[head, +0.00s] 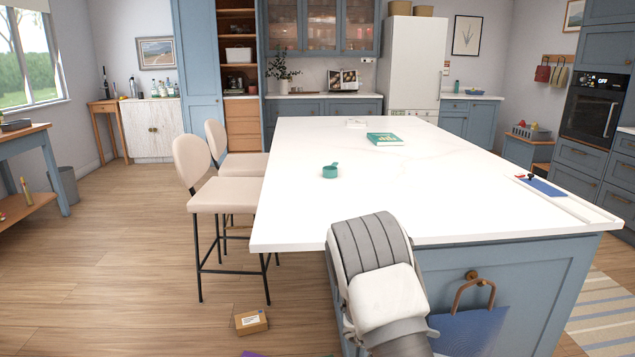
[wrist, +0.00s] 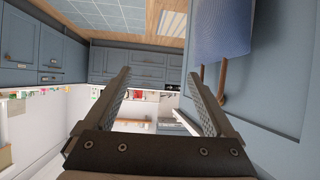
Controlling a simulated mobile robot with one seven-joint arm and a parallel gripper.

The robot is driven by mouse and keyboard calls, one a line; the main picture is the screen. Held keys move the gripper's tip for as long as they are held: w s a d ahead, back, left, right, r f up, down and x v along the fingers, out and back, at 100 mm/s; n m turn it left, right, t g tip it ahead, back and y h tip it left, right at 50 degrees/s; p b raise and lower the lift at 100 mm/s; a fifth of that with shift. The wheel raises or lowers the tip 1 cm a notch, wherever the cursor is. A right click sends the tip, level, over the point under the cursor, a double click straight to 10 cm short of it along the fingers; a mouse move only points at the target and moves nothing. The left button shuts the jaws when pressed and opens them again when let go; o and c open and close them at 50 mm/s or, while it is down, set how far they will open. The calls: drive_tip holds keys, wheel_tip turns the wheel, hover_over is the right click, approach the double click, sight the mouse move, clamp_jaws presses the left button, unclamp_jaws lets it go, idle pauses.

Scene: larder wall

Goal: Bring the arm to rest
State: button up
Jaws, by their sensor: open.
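My arm (head: 374,268) rises in front of the near end of the kitchen island in the head view. My gripper is hidden there. In the wrist view my gripper (wrist: 159,76) is open, its two dark fingers well apart with nothing between them. A blue bag (head: 472,331) with a brown handle hangs from a knob on the island's end panel, just right of my arm. The bag also shows in the wrist view (wrist: 222,28), beyond the right finger and apart from it as far as I can tell.
A small cardboard box (head: 251,322) lies on the floor. The floor further left is clear.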

drive_tip(key=w+a+r+n+t+y, duration=0.3)
drive_tip(key=w+a+r+t+y, duration=0.15)
drive_tip(key=r, duration=0.45)
drive_tip(key=w+a+r+n+t+y, duration=0.25)
drive_tip(key=a+r+t, duration=0.2)
drive_tip(key=r, duration=0.35)
drive_tip(key=s+a+r+n+y, duration=0.4)
drive_tip(key=s+a+r+y, duration=0.25)
drive_tip(key=r, duration=0.25)
drive_tip(key=s+a+r+n+g+y, duration=0.1)
drive_tip(key=s+a+r+n, duration=0.2)
drive_tip(key=s, duration=0.6)
drive_tip(key=s+d+f+n+g+h, duration=0.1)
drive_tip(key=s+d+n+g, duration=0.1)
drive_tip(key=s, duration=0.7)
drive_tip(key=s+d+f+n+g+h, duration=0.1)
drive_tip(key=s+d+n+g, duration=0.1)
drive_tip(key=s, duration=0.7)
wheel_tip(320, 180, up, 19)
drive_tip(key=p, duration=1.9)
drive_tip(key=shift+s+d, duration=0.25)
drive_tip(key=shift+s, duration=0.2)
